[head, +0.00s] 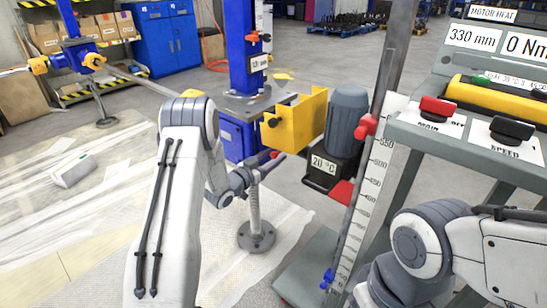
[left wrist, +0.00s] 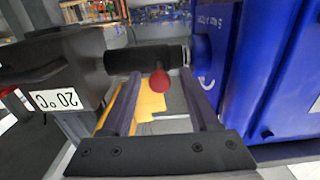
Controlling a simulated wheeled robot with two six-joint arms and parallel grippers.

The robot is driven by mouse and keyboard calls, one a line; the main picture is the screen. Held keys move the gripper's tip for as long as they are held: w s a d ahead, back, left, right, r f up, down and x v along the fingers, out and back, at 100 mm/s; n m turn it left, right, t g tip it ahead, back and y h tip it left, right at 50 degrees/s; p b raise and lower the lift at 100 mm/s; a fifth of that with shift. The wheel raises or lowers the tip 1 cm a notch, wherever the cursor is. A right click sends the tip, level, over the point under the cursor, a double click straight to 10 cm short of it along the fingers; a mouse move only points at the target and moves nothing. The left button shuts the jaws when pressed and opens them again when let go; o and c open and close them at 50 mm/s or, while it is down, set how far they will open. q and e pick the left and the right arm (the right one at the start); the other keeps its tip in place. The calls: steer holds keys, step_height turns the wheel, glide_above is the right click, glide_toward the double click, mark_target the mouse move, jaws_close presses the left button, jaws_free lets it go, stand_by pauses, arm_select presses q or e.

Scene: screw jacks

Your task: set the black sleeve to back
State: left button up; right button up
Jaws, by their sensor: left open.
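In the left wrist view, the black sleeve (left wrist: 140,60) lies on the line between the dark motor end with the 20 °C label and the blue gear housing. A red knob (left wrist: 160,79) hangs from it. A narrow pale ring shows at the sleeve's blue-housing end. My left gripper (left wrist: 161,76) is open, its two fingers on either side of the red knob; I cannot tell whether they touch anything. In the head view my left gripper (head: 268,164) is small and partly hidden, below the yellow guard. I cannot make out the sleeve there. My right gripper is out of view.
The yellow guard (head: 297,120) stands above the coupling, beside the grey motor (head: 347,110). The blue gear housing (left wrist: 260,70) is close on the right in the wrist view. A jack screw on a round foot (head: 256,236), a ruler (head: 372,180) and the control panel (head: 470,125) are nearby.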

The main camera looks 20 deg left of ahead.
arm_select(q)
steer(key=shift+w+d, duration=0.15)
steer(key=shift+w, duration=0.2)
jaws_close()
stand_by(1.2)
